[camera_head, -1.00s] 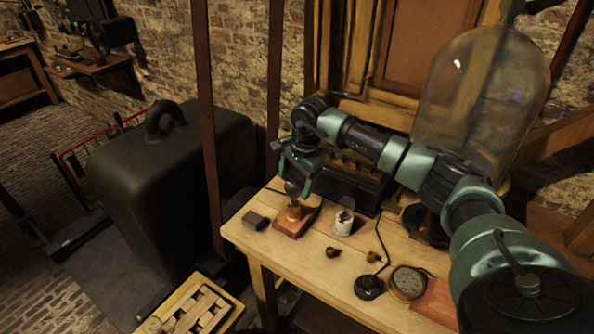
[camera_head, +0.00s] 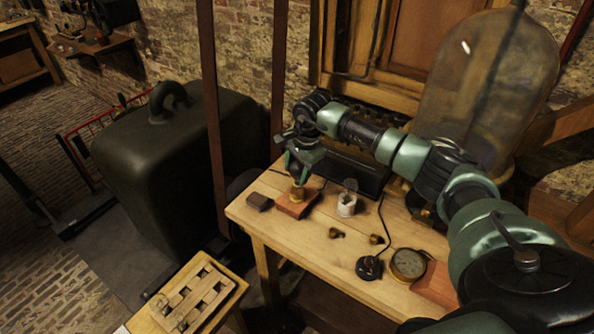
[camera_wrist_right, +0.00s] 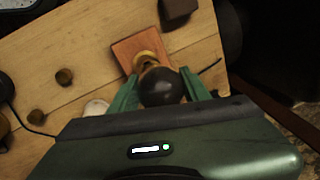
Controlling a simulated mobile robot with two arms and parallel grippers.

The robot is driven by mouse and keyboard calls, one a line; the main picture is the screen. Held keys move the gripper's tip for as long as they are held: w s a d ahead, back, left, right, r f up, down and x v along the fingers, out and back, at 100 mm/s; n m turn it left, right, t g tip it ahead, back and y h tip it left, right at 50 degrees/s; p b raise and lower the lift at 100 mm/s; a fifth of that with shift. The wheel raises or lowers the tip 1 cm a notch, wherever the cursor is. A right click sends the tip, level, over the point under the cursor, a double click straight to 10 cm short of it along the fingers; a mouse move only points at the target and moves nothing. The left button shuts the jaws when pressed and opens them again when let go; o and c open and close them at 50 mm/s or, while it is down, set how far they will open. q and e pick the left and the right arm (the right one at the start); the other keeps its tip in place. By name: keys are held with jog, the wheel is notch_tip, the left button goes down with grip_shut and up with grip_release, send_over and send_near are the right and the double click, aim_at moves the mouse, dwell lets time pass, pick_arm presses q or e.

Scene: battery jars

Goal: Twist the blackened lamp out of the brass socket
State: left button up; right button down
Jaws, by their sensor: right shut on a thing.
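The blackened lamp (camera_wrist_right: 160,87) shows in the right wrist view as a dark, glossy round bulb. Its neck meets the brass socket (camera_head: 298,194), which stands on a reddish-brown wooden block (camera_head: 294,210) near the bench's left end. The socket also shows in the wrist view (camera_wrist_right: 145,60). My right gripper (camera_head: 298,180) points down over the socket, its green fingers on both sides of the bulb and shut on it. In the head view the gripper mostly hides the lamp. The lamp appears seated in the socket. My left gripper is out of view.
A dark small block (camera_head: 259,201) lies left of the socket block, and a glass jar with white contents (camera_head: 347,205) stands right. Brass pieces (camera_head: 336,233), a black disc (camera_head: 369,267) and a round gauge (camera_head: 408,263) lie nearer. A large bell jar (camera_head: 490,80) stands behind.

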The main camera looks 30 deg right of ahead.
jog(key=shift+f+n+y+b, duration=0.1)
jog(key=shift+n+y+b, duration=0.3)
jog(key=shift+n+b, duration=1.1)
jog(key=shift+n+g+b, duration=0.3)
jog(key=shift+n+b, duration=0.35)
jog(key=shift+n, duration=0.65)
jog(key=shift+n+y, duration=0.3)
jog(key=shift+n, duration=0.1)
jog(key=shift+n+b, duration=0.5)
jog(key=shift+b, duration=0.1)
jog(key=n+b, duration=0.2)
jog(key=n, duration=0.1)
jog(key=shift+g+y, duration=0.3)
jog(key=shift+g, duration=0.1)
jog(key=shift+s+n+b, duration=0.1)
jog(key=shift+n+b, duration=0.35)
jog(key=shift+n, duration=0.75)
